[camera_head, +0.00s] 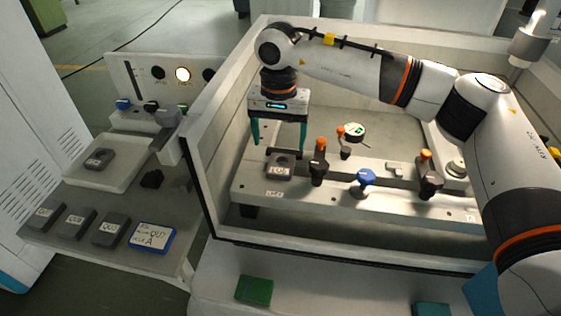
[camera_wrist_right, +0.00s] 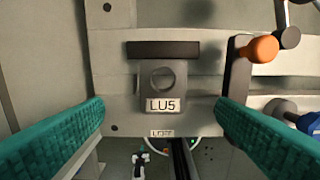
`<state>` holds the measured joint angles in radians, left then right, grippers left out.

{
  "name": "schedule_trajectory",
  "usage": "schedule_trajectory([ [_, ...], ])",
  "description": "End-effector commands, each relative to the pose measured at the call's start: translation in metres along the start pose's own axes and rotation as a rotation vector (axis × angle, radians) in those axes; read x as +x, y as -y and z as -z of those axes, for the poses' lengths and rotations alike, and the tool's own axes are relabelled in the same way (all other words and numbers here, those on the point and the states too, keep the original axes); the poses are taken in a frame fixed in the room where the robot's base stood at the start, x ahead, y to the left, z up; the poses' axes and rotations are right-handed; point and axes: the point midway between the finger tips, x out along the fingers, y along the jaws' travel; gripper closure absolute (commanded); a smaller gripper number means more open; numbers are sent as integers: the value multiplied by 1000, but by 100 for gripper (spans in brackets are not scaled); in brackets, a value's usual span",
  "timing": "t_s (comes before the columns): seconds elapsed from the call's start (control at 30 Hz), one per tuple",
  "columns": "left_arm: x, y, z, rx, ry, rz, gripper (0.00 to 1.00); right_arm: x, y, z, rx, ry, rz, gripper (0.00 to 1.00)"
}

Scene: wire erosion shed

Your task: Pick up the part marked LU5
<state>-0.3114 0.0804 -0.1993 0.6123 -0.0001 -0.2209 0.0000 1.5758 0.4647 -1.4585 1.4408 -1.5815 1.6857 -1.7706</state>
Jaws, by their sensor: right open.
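The part marked LU5 (camera_wrist_right: 163,88) is a small grey block with a round hole and a white label. It sits on the pale fixture rail inside the machine tub, and it also shows in the head view (camera_head: 280,171). My right gripper (camera_head: 279,148) hangs above it, pointing down, with its teal fingers spread. In the right wrist view the fingers stand to either side of the part, apart from it, with nothing between them in their grip. My left gripper is not in view.
Clamps with orange knobs (camera_head: 320,145) stand on the rail (camera_head: 390,200) right of the part, one close to a finger. A blue-knobbed clamp (camera_head: 362,180) is farther right. The tub wall (camera_head: 205,160) rises at left. A side table holds several marked grey parts (camera_head: 111,228).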

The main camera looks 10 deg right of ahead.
Motion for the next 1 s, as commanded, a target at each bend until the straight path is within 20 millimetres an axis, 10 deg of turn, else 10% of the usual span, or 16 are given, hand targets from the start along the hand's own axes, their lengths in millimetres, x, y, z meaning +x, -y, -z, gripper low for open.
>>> schedule_trajectory([
  [0.83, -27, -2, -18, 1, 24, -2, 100, 69, 5, 2, 1, 0, -1, 20],
  [1.0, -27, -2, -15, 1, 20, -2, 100, 69, 5, 2, 1, 0, -1, 45],
])
